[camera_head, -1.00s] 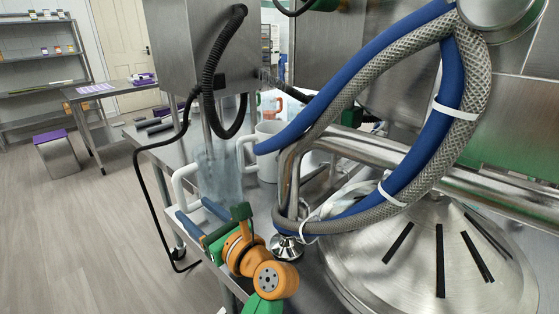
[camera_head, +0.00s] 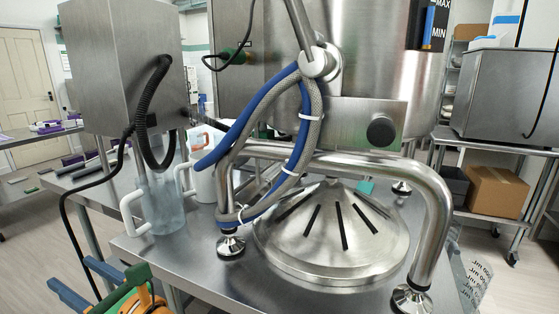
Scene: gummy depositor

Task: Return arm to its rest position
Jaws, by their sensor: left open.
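My left gripper (camera_head: 72,298) shows at the bottom left of the head view, with two blue fingers spread apart and nothing between them. It is in front of the steel table's near left edge, apart from the pitchers. Part of my orange and green left arm shows beside it, cut off by the bottom edge. A clear pitcher with a white handle (camera_head: 162,207) stands upright on the steel table (camera_head: 190,262). A white pitcher (camera_head: 203,180) stands just behind it. My right gripper is not in view.
The depositor's bent steel pipe frame (camera_head: 436,215) stands on the table, with a slotted conical lid (camera_head: 330,250) beneath. Blue and grey hoses (camera_head: 262,120) hang from it. A steel box (camera_head: 125,65) with a black cable is at left. A cardboard box (camera_head: 497,192) sits on a right shelf.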

